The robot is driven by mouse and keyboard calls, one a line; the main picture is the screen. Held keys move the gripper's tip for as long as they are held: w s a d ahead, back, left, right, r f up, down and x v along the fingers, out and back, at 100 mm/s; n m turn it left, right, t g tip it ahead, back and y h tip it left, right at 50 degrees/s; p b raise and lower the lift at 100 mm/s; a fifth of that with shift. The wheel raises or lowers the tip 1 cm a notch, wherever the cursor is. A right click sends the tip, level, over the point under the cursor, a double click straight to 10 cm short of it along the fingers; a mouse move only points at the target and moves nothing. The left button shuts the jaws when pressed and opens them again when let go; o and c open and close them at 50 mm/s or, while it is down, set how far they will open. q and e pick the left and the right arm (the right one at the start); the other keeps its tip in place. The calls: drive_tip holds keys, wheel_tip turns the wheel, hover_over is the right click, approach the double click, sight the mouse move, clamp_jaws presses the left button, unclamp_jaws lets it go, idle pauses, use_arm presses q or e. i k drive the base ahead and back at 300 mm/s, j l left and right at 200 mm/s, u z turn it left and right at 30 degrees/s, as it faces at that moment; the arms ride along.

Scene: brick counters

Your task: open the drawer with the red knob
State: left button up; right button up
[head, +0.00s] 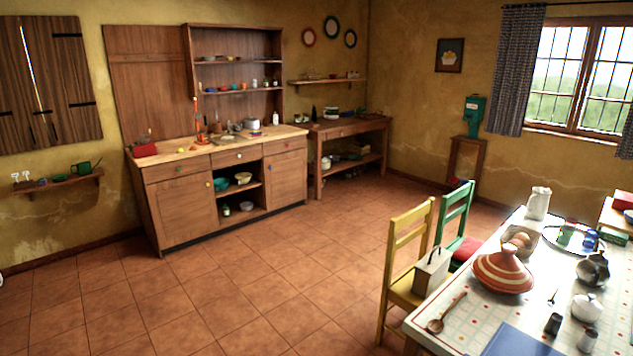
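A wooden counter cabinet (180,213) stands against the back wall at the left of the head view, across the room from me. Below its top are a left drawer (165,172) and a middle drawer (225,158), with a further front panel to the right (284,145). All of these fronts look shut. The knobs are tiny at this distance, and I cannot tell for sure which one is red. Neither of my grippers is in view.
Open tiled floor (240,275) lies before the cabinet. A laid table (455,310) with a striped tagine (503,272) fills the lower right. A yellow chair (400,260) and a green chair (452,220) stand at its left side. A side table (319,160) stands right of the cabinet.

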sight(273, 148)
drive_tip(key=i+j, duration=0.1)
drive_tip(key=i, duration=6.1)
drive_tip(key=i+z, duration=0.25)
drive_tip(key=i, duration=0.7)
drive_tip(key=j, duration=0.05)
